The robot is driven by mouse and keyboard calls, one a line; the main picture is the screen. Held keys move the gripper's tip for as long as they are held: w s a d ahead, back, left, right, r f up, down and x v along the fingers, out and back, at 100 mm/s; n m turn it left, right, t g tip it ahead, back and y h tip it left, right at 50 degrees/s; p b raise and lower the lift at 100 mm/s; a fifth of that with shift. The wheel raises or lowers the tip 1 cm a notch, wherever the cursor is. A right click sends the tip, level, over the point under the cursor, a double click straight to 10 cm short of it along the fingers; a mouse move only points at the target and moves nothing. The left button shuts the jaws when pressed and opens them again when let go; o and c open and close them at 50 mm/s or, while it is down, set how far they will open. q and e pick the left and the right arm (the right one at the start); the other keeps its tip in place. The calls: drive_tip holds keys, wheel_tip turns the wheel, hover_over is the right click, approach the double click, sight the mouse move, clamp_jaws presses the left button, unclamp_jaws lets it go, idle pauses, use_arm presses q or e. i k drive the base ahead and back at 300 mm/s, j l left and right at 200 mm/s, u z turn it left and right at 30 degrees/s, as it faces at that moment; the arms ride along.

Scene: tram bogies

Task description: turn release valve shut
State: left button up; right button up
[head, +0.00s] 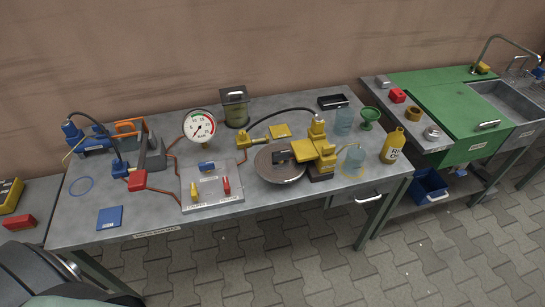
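A light grey valve board (211,203) lies on the metal workbench. On it are a blue valve handle (207,166) at the back, a yellow one (193,190) at the front left and a red one (226,186) at the front right. The labels on the board are too small to read, so I cannot tell which is the release valve or whether it is open. A round white pressure gauge (199,126) stands behind the board, with copper pipes around it. Neither of my grippers is in view.
Right of the board are a grey disc (281,172) and a yellow caliper-like unit (315,148). A yellow bottle (392,146) and clear cups stand near the right edge. A blue pad (110,217) lies front left.

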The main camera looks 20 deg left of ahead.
sight(227, 188)
drive_tip(key=u, duration=1.1)
